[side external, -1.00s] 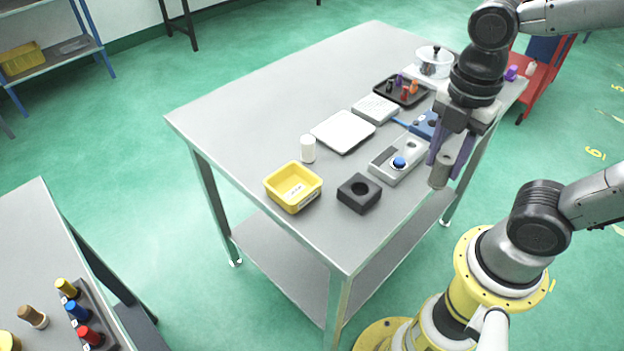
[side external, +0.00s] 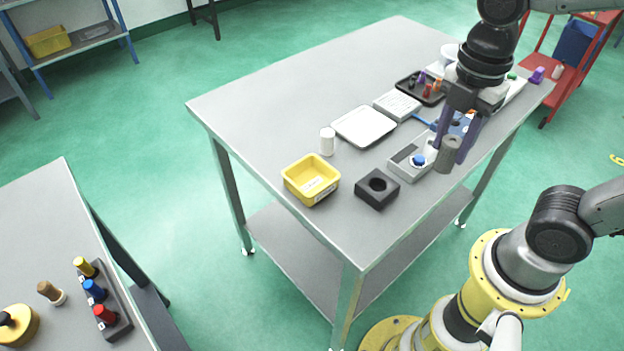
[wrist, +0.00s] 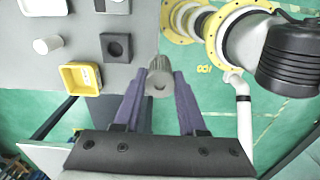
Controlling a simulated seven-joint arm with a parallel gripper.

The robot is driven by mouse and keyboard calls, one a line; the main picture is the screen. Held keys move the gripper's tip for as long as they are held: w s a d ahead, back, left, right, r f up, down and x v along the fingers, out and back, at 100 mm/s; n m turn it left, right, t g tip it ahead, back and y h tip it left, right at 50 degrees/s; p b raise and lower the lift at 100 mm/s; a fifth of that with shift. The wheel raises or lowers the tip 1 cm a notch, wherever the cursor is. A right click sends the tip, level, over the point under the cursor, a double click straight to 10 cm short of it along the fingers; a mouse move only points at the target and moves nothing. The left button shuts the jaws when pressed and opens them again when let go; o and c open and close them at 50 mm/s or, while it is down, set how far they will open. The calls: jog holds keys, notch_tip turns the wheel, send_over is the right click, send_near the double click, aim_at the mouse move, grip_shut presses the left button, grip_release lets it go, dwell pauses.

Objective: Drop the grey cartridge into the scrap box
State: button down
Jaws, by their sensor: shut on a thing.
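The grey cartridge (side external: 448,155) is a short ribbed cylinder with a hole in its end. My gripper (side external: 450,150) is shut on it, its two purple fingers on either side, and holds it in the air near the table's right edge.
A black block with a round hole (side external: 377,188) stands right of the yellow box. A white cylinder (side external: 327,141) stands behind the box. A grey fixture with a blue knob (side external: 412,160) lies close to the gripper. A white tray (side external: 364,126) lies farther back. The table's left part is clear.

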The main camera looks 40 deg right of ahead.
jog(key=w+a+f, duration=0.2)
jog(key=w+a, duration=0.2)
jog(key=w, duration=0.6)
jog(key=w+a+f, duration=0.1)
jog(key=w+a, duration=0.2)
jog(key=w, duration=0.7)
jog(key=shift+w+a+f, duration=0.3)
jog(key=shift+f, duration=1.5)
jog(key=shift+w+a+f, duration=0.3)
jog(key=shift+f, duration=1.45)
jog(key=shift+w+a+f, duration=0.3)
jog(key=shift+f, duration=1.5)
jog(key=shift+c, duration=2)
grip_release()
notch_tip(320, 180, up, 14)
